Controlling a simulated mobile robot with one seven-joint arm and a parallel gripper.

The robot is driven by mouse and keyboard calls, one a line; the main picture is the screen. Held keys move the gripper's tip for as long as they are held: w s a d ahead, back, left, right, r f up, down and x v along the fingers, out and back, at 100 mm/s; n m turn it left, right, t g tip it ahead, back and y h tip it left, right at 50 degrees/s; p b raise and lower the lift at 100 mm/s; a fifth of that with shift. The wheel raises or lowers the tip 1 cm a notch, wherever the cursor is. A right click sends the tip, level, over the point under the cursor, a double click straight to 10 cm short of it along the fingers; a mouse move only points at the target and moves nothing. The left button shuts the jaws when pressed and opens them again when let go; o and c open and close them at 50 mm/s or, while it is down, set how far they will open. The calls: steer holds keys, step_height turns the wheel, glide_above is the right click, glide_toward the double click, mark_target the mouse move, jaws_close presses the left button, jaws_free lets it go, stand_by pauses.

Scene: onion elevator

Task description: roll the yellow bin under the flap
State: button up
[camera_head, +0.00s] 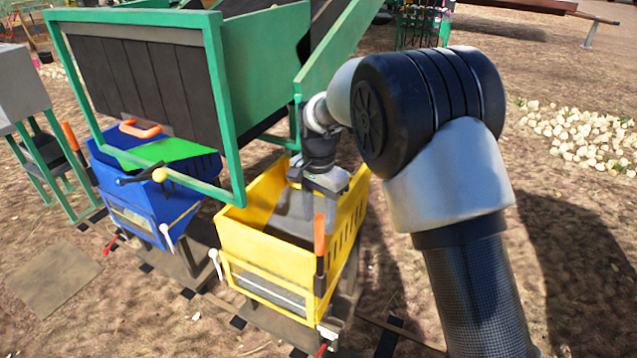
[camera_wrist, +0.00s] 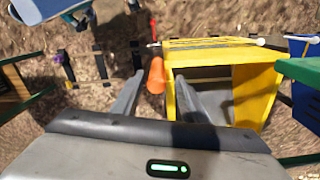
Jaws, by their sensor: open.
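The yellow bin (camera_head: 265,252) stands on a wheeled frame right of the blue bin, partly beneath the green hopper's edge. An orange handle (camera_head: 320,235) rises upright at its front right corner. A dark slatted flap (camera_head: 150,85) with an orange grip (camera_head: 140,129) hangs in the green hopper frame, above the blue bin. My gripper (camera_head: 320,190) is above the yellow bin's right side. In the wrist view my gripper (camera_wrist: 156,92) is open, with the orange handle (camera_wrist: 156,76) appearing between the fingertips; contact is unclear. The yellow bin (camera_wrist: 223,82) shows to the right there.
The blue bin (camera_head: 147,212) stands to the left, with a green sheet (camera_head: 165,152) over it.

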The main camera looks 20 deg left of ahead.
step_height(320, 180, up, 12)
steer(key=shift+f+p, duration=0.25)
steer(key=shift+p, duration=0.1)
steer(key=s+d+r+n+t+p, duration=0.1)
steer(key=s+d+r, duration=0.2)
steer(key=d+r, duration=0.3)
steer(key=s+d+r+n+t+y+p, duration=0.1)
steer(key=s+d+r, duration=0.25)
steer(key=d, duration=0.35)
steer(key=s+d+r+t+p, duration=0.1)
steer(key=s+d+r, duration=0.2)
steer(key=d+r, duration=0.35)
steer(key=s+d+f+n+t+h+p, duration=0.1)
steer(key=s+d+n+t+p, duration=0.1)
steer(key=s+d, duration=0.9)
steer(key=s+n, duration=0.1)
steer(key=s, duration=0.2)
steer(key=shift+s+f+t, duration=0.3)
steer(key=shift+f, duration=0.1)
steer(key=shift+a, duration=0.2)
